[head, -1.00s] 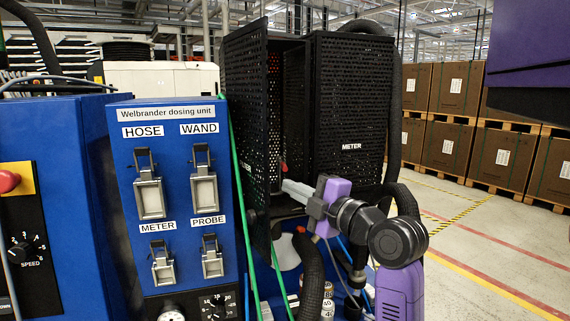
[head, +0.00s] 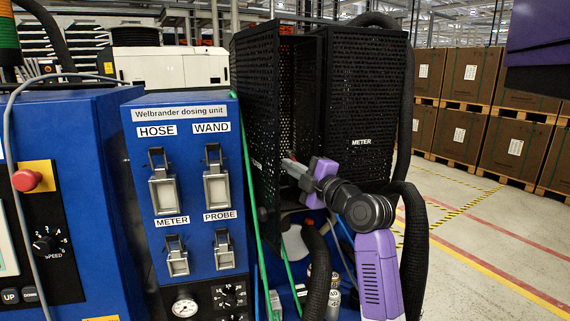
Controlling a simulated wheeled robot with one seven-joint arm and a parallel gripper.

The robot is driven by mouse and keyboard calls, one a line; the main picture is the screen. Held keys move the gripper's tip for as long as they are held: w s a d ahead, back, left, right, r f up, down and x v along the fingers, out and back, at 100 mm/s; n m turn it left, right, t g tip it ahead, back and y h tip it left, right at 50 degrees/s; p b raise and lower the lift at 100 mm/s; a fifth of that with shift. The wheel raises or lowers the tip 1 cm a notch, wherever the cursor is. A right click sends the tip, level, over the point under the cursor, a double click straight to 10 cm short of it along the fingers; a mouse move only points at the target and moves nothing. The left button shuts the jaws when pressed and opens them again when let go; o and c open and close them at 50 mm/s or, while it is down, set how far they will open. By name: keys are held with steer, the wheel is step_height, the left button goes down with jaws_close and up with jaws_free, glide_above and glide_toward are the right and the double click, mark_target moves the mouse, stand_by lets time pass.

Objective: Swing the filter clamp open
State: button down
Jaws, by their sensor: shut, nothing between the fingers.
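I cannot make out a filter clamp for certain in the head view. My gripper (head: 288,164) is at the open front of a black mesh cage labelled METER (head: 362,85), its fingertips at the gap between the side panel and the front panel. The fingers look closed together and hold nothing I can see.
A blue dosing cabinet (head: 190,245) with latches labelled HOSE, WAND, METER and PROBE stands left of the cage. Black hoses (head: 317,270) and a green line (head: 250,190) run below and beside it. Open floor (head: 480,245) and stacked boxes (head: 510,140) lie to the right.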

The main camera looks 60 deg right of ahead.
steer(key=shift+s+d+f, duration=0.1)
steer(key=shift+s+d, duration=0.1)
steer(key=shift+s, duration=0.05)
